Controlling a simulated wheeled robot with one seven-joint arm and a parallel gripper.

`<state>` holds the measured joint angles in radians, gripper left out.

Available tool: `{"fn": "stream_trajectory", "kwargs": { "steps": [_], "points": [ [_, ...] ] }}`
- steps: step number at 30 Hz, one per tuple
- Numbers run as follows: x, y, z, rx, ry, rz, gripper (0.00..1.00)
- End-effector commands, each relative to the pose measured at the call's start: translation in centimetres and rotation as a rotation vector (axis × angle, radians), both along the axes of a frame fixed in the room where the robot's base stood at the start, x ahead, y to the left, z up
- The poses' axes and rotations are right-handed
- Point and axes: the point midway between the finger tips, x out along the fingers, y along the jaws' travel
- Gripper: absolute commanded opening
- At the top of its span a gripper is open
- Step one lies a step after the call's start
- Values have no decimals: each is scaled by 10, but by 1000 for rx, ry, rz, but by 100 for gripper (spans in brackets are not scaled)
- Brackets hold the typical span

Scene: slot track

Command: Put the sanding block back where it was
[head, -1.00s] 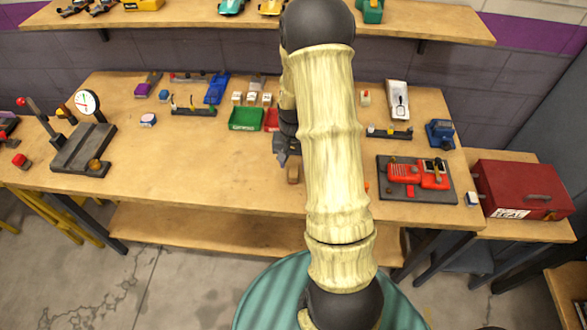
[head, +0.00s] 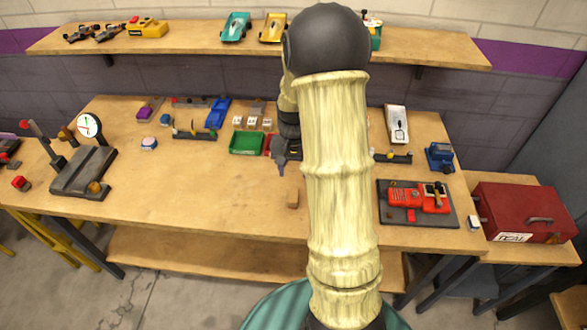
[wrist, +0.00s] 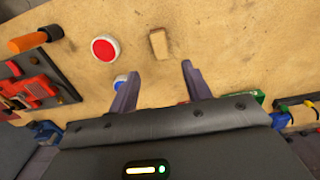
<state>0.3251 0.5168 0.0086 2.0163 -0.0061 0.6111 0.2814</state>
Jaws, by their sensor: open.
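A small tan block, which I take to be the sanding block (head: 292,199), lies on the bare bench top near the front middle. It also shows in the wrist view (wrist: 158,44), a little beyond the fingertips and roughly in line with the gap between them. My gripper (head: 282,165) is behind the block in the head view, partly hidden by my arm. In the wrist view my gripper (wrist: 160,80) has its two fingers spread apart with nothing between them but bench top. The block is clear of both fingers.
A red round button (wrist: 105,50) and an orange-handled tool (wrist: 36,40) are left of the block in the wrist view. A green bin (head: 246,143) stands behind my gripper. A dark tray with red parts (head: 416,215) is at right. The bench left of the block is clear.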

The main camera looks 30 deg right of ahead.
Motion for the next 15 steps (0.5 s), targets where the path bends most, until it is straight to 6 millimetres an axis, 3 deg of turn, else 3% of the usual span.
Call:
{"fn": "stream_trajectory", "kwargs": {
  "steps": [4, 7, 11, 15],
  "points": [
    [-2, 5, 3, -2, -6, 17, 49],
    [-10, 21, 13, -9, -26, 70, 49],
    [-32, 55, 34, -24, -76, 199, 49],
    [-68, 96, 55, -45, -142, 371, 49]
  ]
}}
